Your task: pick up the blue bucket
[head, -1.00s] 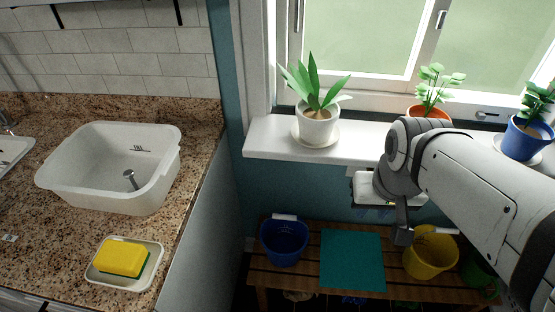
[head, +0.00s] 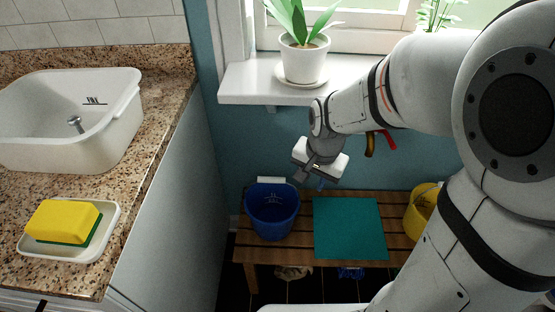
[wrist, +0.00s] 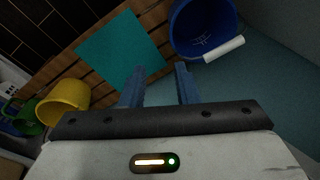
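The blue bucket (head: 272,212) stands upright at the left end of the wooden bench. It looks empty, with pale marks inside, and a white handle grip lies at its back rim. In the wrist view the bucket (wrist: 190,38) is at the upper right, its white grip toward me. My gripper (head: 310,181) is above the bench, up and to the right of the bucket, not touching it. In the wrist view my gripper (wrist: 160,76) shows two blue fingers apart with nothing between them.
A teal mat (head: 350,228) lies beside the bucket on the bench (head: 306,246). A yellow bucket (head: 418,212) stands to its right. The windowsill (head: 245,84) with a potted plant (head: 303,58) overhangs behind. The counter side (head: 172,215) is close on the left.

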